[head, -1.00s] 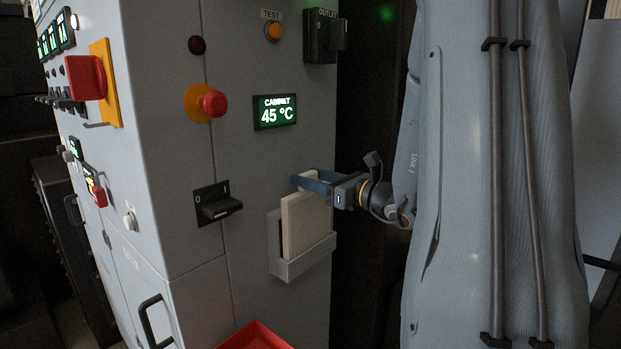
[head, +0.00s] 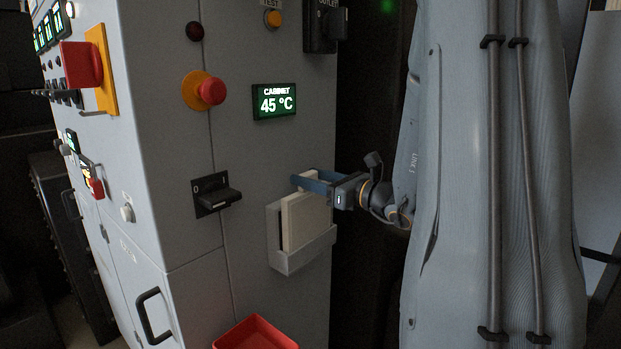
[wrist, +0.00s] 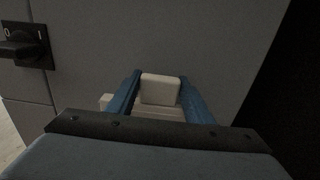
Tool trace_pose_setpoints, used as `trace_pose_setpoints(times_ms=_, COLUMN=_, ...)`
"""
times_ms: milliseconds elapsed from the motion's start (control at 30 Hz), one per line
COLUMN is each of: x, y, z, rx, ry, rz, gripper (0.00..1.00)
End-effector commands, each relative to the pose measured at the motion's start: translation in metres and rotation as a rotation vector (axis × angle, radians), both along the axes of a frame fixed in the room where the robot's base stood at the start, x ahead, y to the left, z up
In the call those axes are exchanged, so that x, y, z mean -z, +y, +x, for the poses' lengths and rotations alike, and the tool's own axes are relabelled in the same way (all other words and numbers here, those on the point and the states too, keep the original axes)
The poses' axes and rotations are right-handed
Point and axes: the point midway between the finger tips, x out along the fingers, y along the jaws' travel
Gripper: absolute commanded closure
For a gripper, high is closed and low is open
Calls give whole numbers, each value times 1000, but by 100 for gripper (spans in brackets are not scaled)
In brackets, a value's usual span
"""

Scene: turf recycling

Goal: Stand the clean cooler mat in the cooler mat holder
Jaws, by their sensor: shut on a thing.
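The clean cooler mat (head: 303,222) is a pale cream slab standing upright at the cooler mat holder (head: 304,256), a light grey open-topped pocket on the cabinet's side face. The mat's lower part is inside the holder, hidden by its front lip. My gripper (head: 309,182) is shut on the top of the mat, its blue fingers reaching in from the right. In the wrist view the mat's top (wrist: 160,90) shows between the two blue fingers. Part of the holder (wrist: 106,102) shows at the left of the fingers. Whether the mat rests on the holder's floor is hidden.
A black rotary switch (head: 216,195) sticks out left of the holder. A red emergency button (head: 210,91) and a temperature display (head: 274,101) are above. A red bin (head: 254,334) stands below. A dark gap lies right of the cabinet.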

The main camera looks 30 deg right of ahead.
Motion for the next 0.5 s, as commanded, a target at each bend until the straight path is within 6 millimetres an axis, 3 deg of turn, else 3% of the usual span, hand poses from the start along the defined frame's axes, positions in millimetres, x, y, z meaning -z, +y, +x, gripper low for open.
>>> trace_pose_setpoints(times_ms=500, x=12, y=0, z=0, rx=0, ry=-1, rz=-1, gripper=80)
